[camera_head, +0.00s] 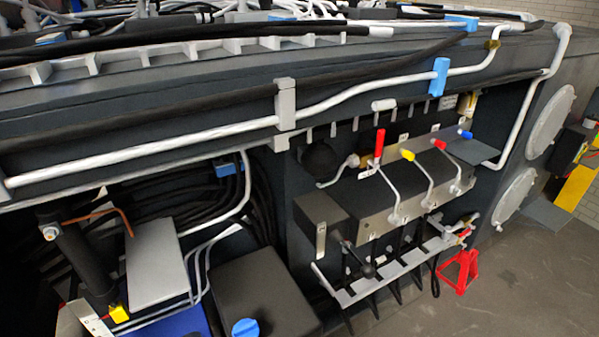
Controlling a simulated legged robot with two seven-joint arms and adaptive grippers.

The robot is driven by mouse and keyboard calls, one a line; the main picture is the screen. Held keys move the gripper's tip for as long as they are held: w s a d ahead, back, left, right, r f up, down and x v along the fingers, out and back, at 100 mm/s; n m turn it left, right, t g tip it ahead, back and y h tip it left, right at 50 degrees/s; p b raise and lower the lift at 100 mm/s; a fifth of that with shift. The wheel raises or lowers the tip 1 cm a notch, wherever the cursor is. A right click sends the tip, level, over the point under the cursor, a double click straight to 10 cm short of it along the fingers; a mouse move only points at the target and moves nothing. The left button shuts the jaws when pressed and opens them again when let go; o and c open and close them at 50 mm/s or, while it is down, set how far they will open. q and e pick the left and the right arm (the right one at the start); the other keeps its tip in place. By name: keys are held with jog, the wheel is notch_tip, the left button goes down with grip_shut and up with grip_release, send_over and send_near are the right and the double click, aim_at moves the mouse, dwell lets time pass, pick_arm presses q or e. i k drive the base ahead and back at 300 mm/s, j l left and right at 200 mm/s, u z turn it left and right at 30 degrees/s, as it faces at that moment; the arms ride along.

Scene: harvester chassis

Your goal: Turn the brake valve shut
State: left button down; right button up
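A grey valve block (385,200) is mounted on the side of the chassis, right of centre. Several bent metal levers rise from it. One lever has a red handle (379,143) standing upright. Beside it are levers with a yellow tip (407,154), a smaller red tip (439,144) and a blue tip (465,134), their tips leaning to the left. A black ball-ended lever (367,270) sits low at the block's left end. No label tells me which of these is the brake valve. Neither of my grippers shows in this view.
A white pipe (370,96) runs along the chassis beam above the valve block. A dark box with a blue cap (245,328) stands lower left of it. A red stand (461,271) is on the floor at right. Clear floor (530,280) lies at lower right.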

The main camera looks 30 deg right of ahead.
aim_at(468, 230)
jog(key=z, duration=1.2)
